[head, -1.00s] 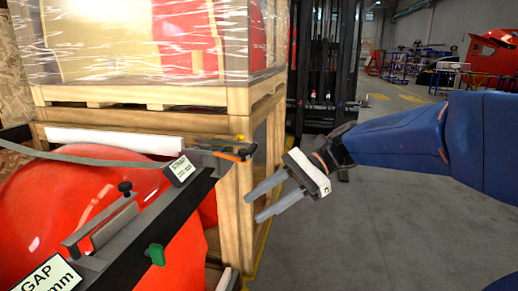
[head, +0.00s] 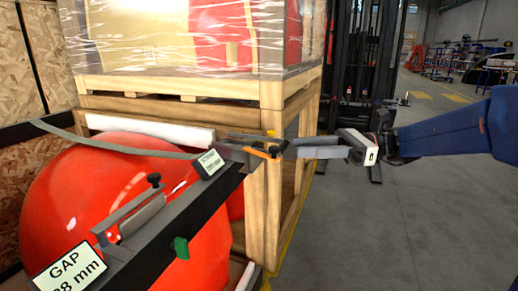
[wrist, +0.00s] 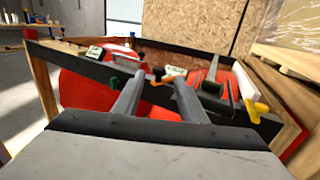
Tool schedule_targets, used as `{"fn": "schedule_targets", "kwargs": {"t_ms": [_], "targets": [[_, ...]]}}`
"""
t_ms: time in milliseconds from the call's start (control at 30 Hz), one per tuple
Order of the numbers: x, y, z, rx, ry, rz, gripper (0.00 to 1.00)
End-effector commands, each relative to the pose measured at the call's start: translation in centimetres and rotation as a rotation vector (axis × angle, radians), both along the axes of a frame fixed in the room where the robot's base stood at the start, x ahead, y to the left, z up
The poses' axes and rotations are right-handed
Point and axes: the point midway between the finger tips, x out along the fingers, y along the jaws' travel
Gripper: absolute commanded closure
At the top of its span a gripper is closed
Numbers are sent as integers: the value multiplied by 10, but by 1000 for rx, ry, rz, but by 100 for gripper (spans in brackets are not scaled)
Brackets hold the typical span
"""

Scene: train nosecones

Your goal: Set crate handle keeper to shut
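A small orange lever (head: 262,153) sits at the far end of the black crate rail (head: 190,212), by the grey metal handle; I take it for the handle keeper, though the frames do not name it.
A red nosecone (head: 110,180) lies behind the rail. A grey strap (head: 100,145) crosses above it. A green knob (head: 181,247) and a gap label (head: 67,268) are on the rail. A wooden crate (head: 265,185) with wrapped cargo stands behind. Open floor (head: 400,230) lies right.

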Motion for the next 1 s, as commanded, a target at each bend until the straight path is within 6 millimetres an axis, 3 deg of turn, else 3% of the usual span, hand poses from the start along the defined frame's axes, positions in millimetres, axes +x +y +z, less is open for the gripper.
{"fn": "schedule_targets", "kwargs": {"t_ms": [600, 1000], "targets": [[-9, 85, 0, 0, 0, 4, 62], [-10, 117, 0, 0, 0, 0, 62]]}}
